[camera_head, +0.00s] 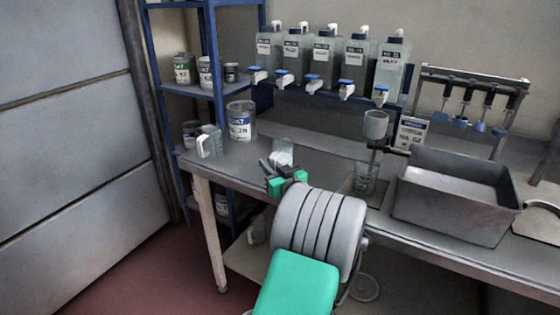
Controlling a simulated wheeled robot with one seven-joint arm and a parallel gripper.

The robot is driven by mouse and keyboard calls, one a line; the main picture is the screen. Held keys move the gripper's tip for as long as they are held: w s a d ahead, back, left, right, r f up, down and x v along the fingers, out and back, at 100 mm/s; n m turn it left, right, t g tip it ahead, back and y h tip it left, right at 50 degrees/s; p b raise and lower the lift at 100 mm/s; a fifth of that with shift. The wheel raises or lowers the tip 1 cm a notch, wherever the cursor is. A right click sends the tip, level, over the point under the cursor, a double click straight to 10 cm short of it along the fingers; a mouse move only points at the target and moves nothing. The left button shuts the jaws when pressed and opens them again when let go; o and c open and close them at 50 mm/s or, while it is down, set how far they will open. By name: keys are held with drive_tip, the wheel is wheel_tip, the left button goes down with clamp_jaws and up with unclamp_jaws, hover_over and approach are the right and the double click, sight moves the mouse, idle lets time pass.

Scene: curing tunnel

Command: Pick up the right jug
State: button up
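Two clear jugs with white handles stand on the grey bench. The left jug (212,140) is near the bench's left end, in front of a large tin. The right jug (284,147) stands further right, just beyond my gripper (281,167). My gripper has dark fingers and green parts, and it reaches over the bench's front edge toward the right jug. The fingers look apart, with the jug's white lower part showing behind them. The fingers hide the base of the right jug, and I cannot tell whether they touch it.
A large labelled tin (241,121) stands between the jugs, further back. A funnel on a stand (375,124) is above a glass beaker (365,177). A deep grey tray (455,226) fills the right. Several tapped containers line the back, and a blue shelf (187,90) stands left.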

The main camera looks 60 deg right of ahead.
drive_tip(key=shift+w+d, duration=0.1)
drive_tip(key=shift+w, duration=0.2)
clamp_jaws()
idle(1.2)
